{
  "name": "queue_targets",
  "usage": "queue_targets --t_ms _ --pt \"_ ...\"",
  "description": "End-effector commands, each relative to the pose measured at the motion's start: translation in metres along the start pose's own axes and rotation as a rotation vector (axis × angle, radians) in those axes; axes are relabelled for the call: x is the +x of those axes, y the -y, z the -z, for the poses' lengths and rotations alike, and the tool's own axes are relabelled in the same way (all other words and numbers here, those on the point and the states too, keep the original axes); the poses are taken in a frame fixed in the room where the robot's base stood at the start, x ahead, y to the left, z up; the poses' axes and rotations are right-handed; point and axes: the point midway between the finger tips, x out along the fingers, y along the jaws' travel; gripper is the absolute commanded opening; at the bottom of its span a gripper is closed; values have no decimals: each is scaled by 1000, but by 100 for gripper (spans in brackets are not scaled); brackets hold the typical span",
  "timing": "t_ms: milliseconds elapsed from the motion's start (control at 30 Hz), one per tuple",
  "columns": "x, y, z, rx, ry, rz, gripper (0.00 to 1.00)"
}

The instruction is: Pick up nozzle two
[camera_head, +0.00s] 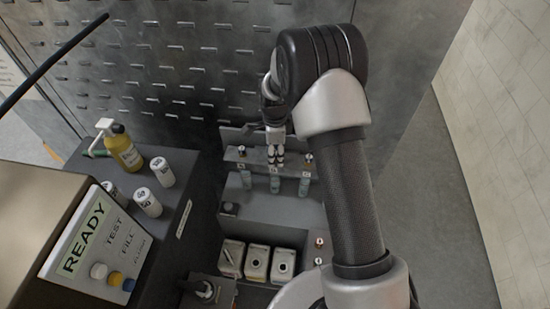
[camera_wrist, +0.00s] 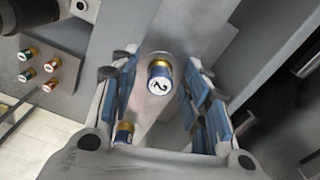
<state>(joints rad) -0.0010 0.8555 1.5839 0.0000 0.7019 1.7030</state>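Nozzle two (camera_wrist: 160,77) shows in the wrist view with a white cap marked "2", a gold band and a blue body. It stands between the two blue-padded fingers of my gripper (camera_wrist: 162,76), with a gap on each side, so the gripper is open around it. In the head view my gripper (camera_head: 276,157) points down over the middle of a grey rack (camera_head: 240,154). Nozzle two's lower part (camera_head: 275,184) shows just below the fingers; its top is hidden by them. A nozzle stands on each side, left (camera_head: 245,178) and right (camera_head: 305,185).
Another gold-and-blue nozzle (camera_wrist: 123,134) is close to the left finger in the wrist view. Several small coloured caps (camera_wrist: 39,68) sit on a plate at left. A yellow bottle (camera_head: 124,148) and white canisters are at left.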

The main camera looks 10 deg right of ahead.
Motion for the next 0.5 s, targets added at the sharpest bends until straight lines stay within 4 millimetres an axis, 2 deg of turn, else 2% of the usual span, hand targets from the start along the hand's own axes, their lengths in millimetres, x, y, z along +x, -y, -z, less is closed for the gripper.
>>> queue_targets --t_ms 67,500 --pt "0 0 0 0 0 0 35" --pt "0 0 0 0 0 0 6"
